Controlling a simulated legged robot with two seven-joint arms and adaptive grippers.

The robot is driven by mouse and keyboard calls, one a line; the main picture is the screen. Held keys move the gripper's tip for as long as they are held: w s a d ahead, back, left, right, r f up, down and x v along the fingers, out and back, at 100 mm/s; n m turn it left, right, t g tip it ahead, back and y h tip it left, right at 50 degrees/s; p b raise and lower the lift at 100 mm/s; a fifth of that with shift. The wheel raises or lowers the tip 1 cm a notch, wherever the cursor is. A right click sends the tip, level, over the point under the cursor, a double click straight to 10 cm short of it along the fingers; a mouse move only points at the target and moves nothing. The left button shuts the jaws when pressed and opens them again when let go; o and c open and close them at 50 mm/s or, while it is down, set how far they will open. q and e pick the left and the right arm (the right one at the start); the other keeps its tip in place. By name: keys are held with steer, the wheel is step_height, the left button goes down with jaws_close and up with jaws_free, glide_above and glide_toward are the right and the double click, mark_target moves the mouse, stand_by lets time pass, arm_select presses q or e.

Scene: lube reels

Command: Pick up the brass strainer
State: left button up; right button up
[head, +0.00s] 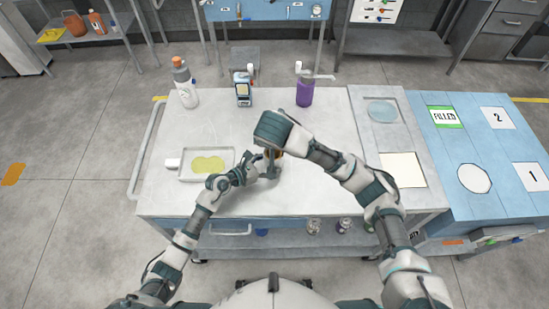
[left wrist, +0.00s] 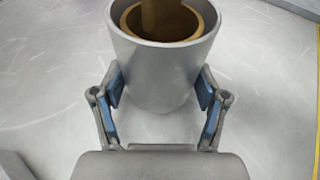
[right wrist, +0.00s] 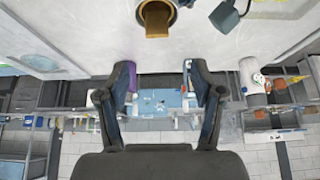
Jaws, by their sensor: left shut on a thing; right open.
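The brass strainer (left wrist: 163,18) stands inside a grey cylindrical housing (left wrist: 155,75), its upper part showing at the open top in the left wrist view. My left gripper (left wrist: 160,90) is shut on the outside of this housing, one finger on each side. In the right wrist view the strainer (right wrist: 157,20) is at the top edge, outside the jaws. My right gripper (right wrist: 161,82) is open with nothing between its fingers. In the head view my right wrist is above the housing and hides its fingers and much of the strainer.
A tray with a yellow-green puddle (head: 208,164) lies left of my left gripper. A white bottle (head: 187,95), a small blue device (head: 243,92) and a purple bottle (head: 305,92) stand along the worktable's back edge. A pale square pad (head: 402,169) lies right. The tabletop front is mostly clear.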

steer(key=x, duration=0.5)
steer(key=shift+w+d+f, duration=0.15)
steer(key=shift+f, duration=0.2)
steer(key=x, duration=0.5)
steer(key=shift+d+f, duration=0.35)
jaws_close()
